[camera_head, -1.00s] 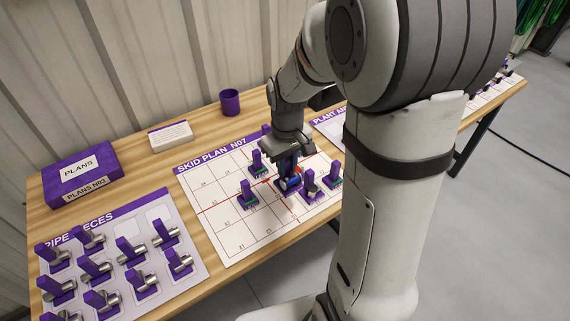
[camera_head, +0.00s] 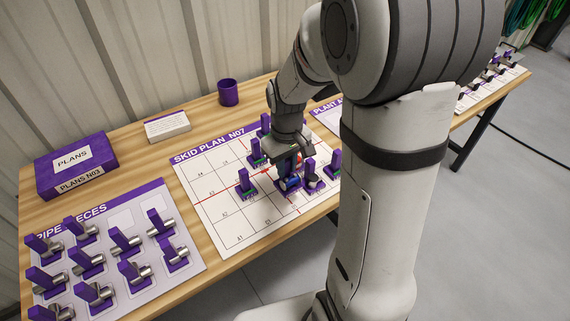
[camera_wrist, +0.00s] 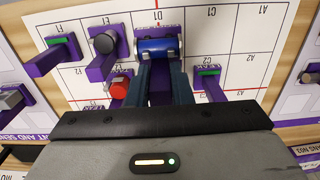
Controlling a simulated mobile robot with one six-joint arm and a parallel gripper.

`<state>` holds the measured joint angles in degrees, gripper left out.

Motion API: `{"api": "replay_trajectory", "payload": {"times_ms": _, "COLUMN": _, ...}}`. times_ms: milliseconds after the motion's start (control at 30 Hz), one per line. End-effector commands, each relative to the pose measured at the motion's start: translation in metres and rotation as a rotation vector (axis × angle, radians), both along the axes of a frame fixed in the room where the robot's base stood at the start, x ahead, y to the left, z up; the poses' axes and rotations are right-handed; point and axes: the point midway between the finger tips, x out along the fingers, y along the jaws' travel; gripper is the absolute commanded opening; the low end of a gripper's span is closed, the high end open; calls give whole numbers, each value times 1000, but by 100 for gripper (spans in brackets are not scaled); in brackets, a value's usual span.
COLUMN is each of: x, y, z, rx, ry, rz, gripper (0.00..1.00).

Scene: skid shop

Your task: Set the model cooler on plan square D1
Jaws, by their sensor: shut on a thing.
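The model cooler, a blue cylinder (camera_wrist: 157,48) on a purple base with an upright purple grip post, is at my gripper (camera_wrist: 162,80). In the wrist view the two dark fingers are shut on its post. The cooler is over plan square D1, whose printed label (camera_wrist: 160,14) shows just beyond the base. In the head view the blue cylinder (camera_head: 290,183) is right under my gripper (camera_head: 287,158), low over the skid plan (camera_head: 215,205). It looks upright; I cannot tell whether its base touches the sheet.
A grey-cylinder piece (camera_wrist: 104,42) stands close beside the cooler. A red-topped piece (camera_wrist: 120,88) and green-marked pieces (camera_wrist: 60,42) (camera_wrist: 208,72) stand around it. Squares C1 and A1 look clear. Pipe pieces (camera_head: 124,243) fill a sheet at the left.

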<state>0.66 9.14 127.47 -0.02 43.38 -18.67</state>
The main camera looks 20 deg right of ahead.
Motion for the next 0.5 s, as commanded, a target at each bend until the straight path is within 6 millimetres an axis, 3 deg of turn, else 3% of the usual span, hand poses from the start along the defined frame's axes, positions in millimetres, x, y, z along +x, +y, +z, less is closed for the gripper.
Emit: {"api": "replay_trajectory", "payload": {"times_ms": 500, "x": 0, "y": 0, "z": -7, "rx": 0, "ry": 0, "rz": 1, "gripper": 0}}
